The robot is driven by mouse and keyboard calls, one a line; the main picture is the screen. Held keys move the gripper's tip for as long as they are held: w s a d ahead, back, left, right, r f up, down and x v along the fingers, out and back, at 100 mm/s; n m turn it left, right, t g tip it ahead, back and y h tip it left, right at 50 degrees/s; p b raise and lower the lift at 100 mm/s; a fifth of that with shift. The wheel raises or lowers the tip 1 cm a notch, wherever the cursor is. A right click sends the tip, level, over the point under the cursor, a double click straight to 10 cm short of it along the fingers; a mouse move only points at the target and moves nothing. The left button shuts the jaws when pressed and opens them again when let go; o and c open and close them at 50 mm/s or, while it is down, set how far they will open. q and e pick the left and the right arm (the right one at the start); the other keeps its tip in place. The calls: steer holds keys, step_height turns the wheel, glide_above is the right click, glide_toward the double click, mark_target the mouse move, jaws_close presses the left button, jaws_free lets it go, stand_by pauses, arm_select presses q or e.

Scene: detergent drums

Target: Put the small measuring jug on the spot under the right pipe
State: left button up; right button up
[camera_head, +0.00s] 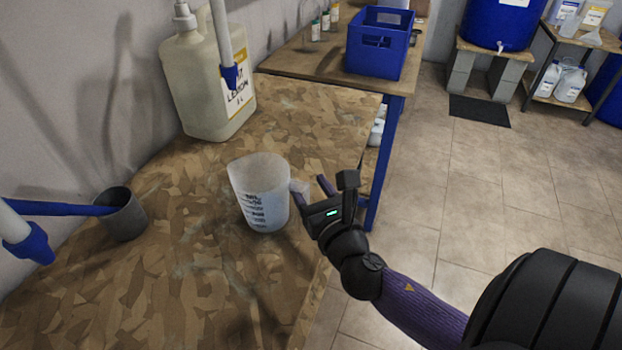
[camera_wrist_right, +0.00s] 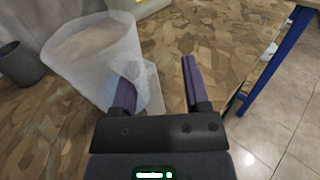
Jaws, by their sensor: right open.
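The small measuring jug (camera_head: 258,190) is whitish and translucent with dark scale marks. It stands upright on the wood-chip board bench (camera_head: 150,300); its handle side faces my right gripper (camera_head: 312,188). In the right wrist view the jug (camera_wrist_right: 85,50) is at upper left. There my right gripper (camera_wrist_right: 158,80) is open, its left finger overlapping the jug's translucent handle; whether it grips cannot be told. The right pipe (camera_head: 222,35), white with a blue tip, hangs behind and left of the jug. No clear marked spot shows beneath it. My left gripper is out of view.
A large lemon detergent jug (camera_head: 200,85) stands by the wall behind the right pipe. A blue crate (camera_head: 378,50) sits on the farther table. The bench front is clear.

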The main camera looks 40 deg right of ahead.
steer(key=o, duration=0.5)
steer(key=shift+c, duration=0.2)
steer(key=shift+s+a, duration=0.1)
steer(key=shift+s, duration=0.35)
steer(key=b+v, duration=0.1)
steer(key=v, duration=0.8)
steer(key=c, duration=0.7)
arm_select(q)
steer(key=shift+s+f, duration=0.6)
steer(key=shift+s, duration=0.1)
arm_select(e)
jaws_close()
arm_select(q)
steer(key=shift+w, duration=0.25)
